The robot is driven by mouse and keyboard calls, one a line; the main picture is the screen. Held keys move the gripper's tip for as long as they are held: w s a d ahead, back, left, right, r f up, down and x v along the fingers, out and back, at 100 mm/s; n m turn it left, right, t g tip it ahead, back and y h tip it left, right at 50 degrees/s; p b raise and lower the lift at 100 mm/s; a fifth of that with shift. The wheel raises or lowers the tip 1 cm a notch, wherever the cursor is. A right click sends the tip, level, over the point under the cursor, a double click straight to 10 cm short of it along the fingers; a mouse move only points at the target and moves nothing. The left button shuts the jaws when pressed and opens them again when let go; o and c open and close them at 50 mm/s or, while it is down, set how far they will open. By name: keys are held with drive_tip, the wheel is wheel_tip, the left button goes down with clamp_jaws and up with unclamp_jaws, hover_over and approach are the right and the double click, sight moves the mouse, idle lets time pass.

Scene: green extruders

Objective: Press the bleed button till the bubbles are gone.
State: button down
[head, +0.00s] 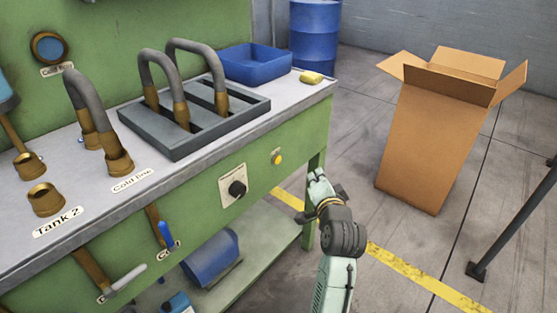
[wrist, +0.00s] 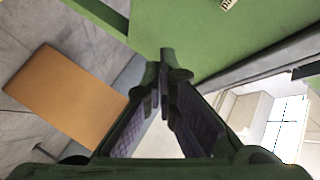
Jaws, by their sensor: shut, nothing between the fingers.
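A small round yellow button (head: 277,158) sits on the green front panel of the bench, near its right end. I cannot tell from any label whether it is the bleed button. My gripper (head: 318,179) is to the right of the button and a little lower, near the bench's right leg, apart from the button in the picture. In the wrist view my gripper (wrist: 164,58) has its fingertips together with nothing between them, in front of a plain green surface (wrist: 205,30). The button is not visible in the wrist view, and no bubbles are visible in either view.
A black knob (head: 237,188) on a pale plate is left of the button. Grey hoses (head: 158,62), a blue tray (head: 285,66) and a yellow sponge (head: 311,78) are on the benchtop. An open cardboard box (head: 425,145) stands on the floor at right.

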sight(278, 160)
drive_tip(key=w+a+p, duration=0.1)
drive_tip(key=w+a, duration=0.4)
drive_tip(key=a, duration=0.2)
idle(0.3)
drive_tip(key=shift+w+a, duration=0.15)
idle(1.2)
drive_tip(key=shift+w+a+p, duration=0.2)
drive_tip(key=shift+p, duration=0.2)
drive_tip(key=shift+w+a+p, duration=0.25)
drive_tip(key=shift+a+p, duration=0.05)
drive_tip(key=shift+a, duration=0.05)
idle(0.5)
idle(0.3)
drive_tip(key=shift+s+d, duration=0.5)
drive_tip(key=shift+d, duration=0.15)
